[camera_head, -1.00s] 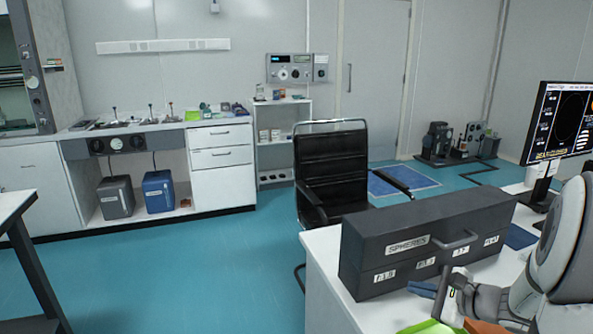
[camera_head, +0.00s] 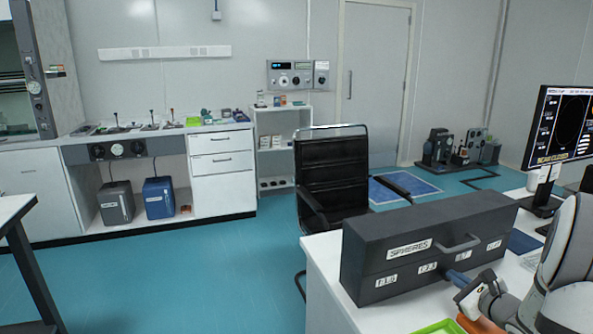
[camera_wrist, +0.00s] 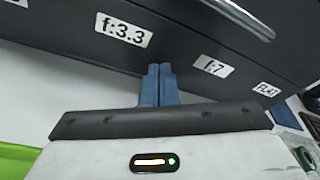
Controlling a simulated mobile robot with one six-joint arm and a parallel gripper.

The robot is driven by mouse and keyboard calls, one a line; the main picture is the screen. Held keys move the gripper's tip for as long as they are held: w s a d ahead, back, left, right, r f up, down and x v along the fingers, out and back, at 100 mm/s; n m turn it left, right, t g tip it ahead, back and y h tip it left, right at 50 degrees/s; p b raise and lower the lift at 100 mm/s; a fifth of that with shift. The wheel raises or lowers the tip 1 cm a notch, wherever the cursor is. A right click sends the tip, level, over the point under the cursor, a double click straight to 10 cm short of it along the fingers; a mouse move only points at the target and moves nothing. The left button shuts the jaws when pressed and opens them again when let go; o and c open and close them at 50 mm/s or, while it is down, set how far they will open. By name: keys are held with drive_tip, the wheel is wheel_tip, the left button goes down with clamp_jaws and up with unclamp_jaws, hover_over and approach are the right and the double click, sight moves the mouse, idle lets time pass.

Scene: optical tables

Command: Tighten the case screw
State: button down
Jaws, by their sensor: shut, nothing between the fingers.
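A dark grey case (camera_head: 420,245) labelled SPHERES stands on the white desk, with a handle (camera_head: 459,244) and a row of small labels on its front. My gripper (camera_head: 455,279) is in front of the case's lower right front, its blue fingers pointing at it. In the wrist view my gripper (camera_wrist: 159,84) is shut with its fingertips together, between the f:3.3 and f:7 labels of the case (camera_wrist: 175,50). Its tips are at or very near the case's lower front. I cannot tell if they touch. I cannot make out a case screw in either view.
A green tray (camera_head: 440,327) lies at the desk's front edge. A monitor (camera_head: 560,130) stands at the right. A black chair (camera_head: 332,175) is behind the desk. The white desk (camera_head: 325,262) is bare left of the case.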

drive_tip(key=shift+w+a, duration=0.2)
drive_tip(key=shift+w, duration=0.45)
drive_tip(key=shift+d+f+b, duration=0.15)
drive_tip(key=shift+f+b, duration=0.25)
drive_tip(key=shift+b, duration=0.55)
drive_tip(key=shift+r, duration=0.15)
drive_tip(key=shift+a+r, duration=0.2)
drive_tip(key=shift+r, duration=0.1)
drive_tip(key=shift+s+d+b, duration=0.2)
drive_tip(key=shift+s+d, duration=0.15)
drive_tip(key=shift+s, duration=0.6)
drive_tip(key=shift+s+d+b, duration=0.2)
drive_tip(key=shift+s+d, duration=0.1)
drive_tip(key=shift+s, duration=0.7)
drive_tip(key=shift+s+d+b, duration=0.2)
drive_tip(key=shift+s+d, duration=0.15)
drive_tip(key=shift+s, duration=0.6)
